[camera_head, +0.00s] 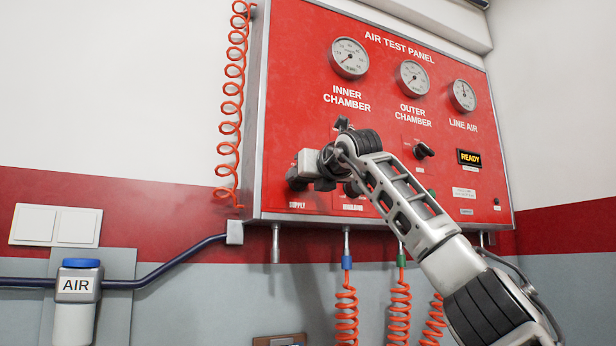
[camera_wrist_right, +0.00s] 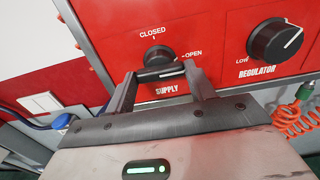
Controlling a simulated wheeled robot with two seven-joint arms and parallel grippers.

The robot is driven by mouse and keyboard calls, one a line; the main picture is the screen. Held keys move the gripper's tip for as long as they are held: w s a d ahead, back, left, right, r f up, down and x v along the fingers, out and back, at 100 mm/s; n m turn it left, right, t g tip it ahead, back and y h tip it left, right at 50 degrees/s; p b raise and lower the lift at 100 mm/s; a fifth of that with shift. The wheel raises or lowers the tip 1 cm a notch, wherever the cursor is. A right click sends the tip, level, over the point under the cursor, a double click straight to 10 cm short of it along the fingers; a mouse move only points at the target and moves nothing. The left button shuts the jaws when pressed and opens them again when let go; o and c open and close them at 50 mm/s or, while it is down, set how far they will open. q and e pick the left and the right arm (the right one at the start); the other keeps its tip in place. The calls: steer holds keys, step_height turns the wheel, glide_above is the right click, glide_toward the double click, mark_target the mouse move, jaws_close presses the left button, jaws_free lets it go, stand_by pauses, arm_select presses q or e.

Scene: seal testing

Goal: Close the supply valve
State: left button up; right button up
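The supply valve (camera_wrist_right: 157,57) is a dark round knob with a bar handle on the red panel, between the CLOSED mark above and the OPEN mark at its right. In the right wrist view its bar lies nearly level, toward OPEN. My right gripper (camera_wrist_right: 160,72) is open, one finger on each side of the bar; I cannot tell whether they touch it. In the head view the right gripper (camera_head: 300,176) is at the panel's lower left, above the SUPPLY label, and hides the valve. My left gripper is not in view.
The regulator knob (camera_wrist_right: 275,40) is close at the right of the valve. The panel (camera_head: 300,60) has gauges for inner chamber (camera_head: 348,58), outer chamber (camera_head: 412,77) and line air (camera_head: 463,95). Orange coiled hoses (camera_head: 346,310) hang below. A READY display (camera_head: 470,158) is lit.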

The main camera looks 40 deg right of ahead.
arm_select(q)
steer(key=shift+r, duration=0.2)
arm_select(e)
steer(key=shift+n, duration=0.3)
arm_select(q)
steer(key=p, duration=0.2)
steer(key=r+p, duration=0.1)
steer(key=p, duration=0.1)
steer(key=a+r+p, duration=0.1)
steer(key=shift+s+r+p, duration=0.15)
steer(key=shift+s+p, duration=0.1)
steer(key=shift+p, duration=0.15)
arm_select(e)
steer(key=n, duration=1.7)
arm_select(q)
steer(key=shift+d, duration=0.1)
arm_select(e)
steer(key=shift+n, duration=0.4)
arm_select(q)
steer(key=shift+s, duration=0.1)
arm_select(e)
steer(key=o, duration=1)
steer(key=shift+s, duration=0.1)
